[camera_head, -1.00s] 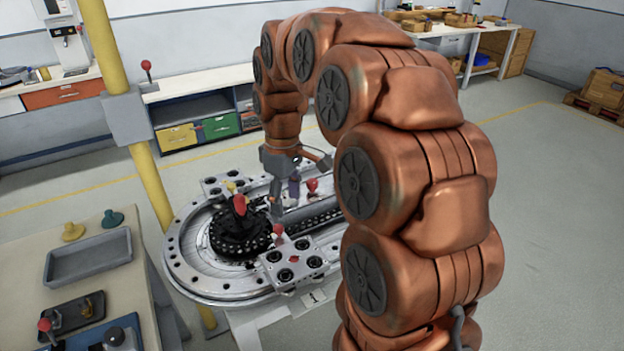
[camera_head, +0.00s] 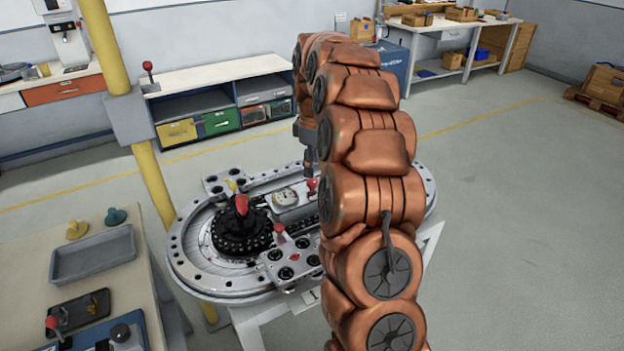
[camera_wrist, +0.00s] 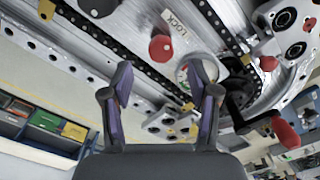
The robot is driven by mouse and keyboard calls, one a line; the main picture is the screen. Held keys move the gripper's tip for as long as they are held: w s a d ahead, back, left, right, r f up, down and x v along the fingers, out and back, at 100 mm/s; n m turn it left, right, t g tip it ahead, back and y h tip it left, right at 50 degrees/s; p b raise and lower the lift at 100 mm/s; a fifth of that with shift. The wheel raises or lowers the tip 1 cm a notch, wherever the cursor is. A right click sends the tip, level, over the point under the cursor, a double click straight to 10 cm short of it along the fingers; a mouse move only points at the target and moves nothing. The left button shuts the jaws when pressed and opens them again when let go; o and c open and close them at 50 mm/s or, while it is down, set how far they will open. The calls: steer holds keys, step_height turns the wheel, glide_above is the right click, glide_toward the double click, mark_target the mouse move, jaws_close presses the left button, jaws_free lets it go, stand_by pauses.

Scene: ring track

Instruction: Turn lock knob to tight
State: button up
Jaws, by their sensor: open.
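The lock knob is red and round; it stands beside the LOCK label on the ring track's metal deck, at upper centre of the wrist view (camera_wrist: 161,48). In the head view a red knob (camera_head: 312,184) shows just below my gripper (camera_head: 309,162). In the wrist view my gripper (camera_wrist: 160,84) is open and empty, its two purple-lined fingers apart. The knob appears beyond the fingertips, roughly between them, not visibly touched. The knob's pointer or turn angle cannot be made out. My arm hides the right part of the track in the head view.
A round gauge (camera_head: 286,197) sits left of the knob. A black hub with a red-tipped lever (camera_head: 241,208) stands further left. A small red-topped lever (camera_head: 279,232) is in front. A yellow post (camera_head: 150,180) rises behind the track's left side.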

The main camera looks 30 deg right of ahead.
mark_target(312, 180)
steer(key=shift+f+p, duration=0.85)
steer(key=shift+f, duration=2.2)
jaws_close()
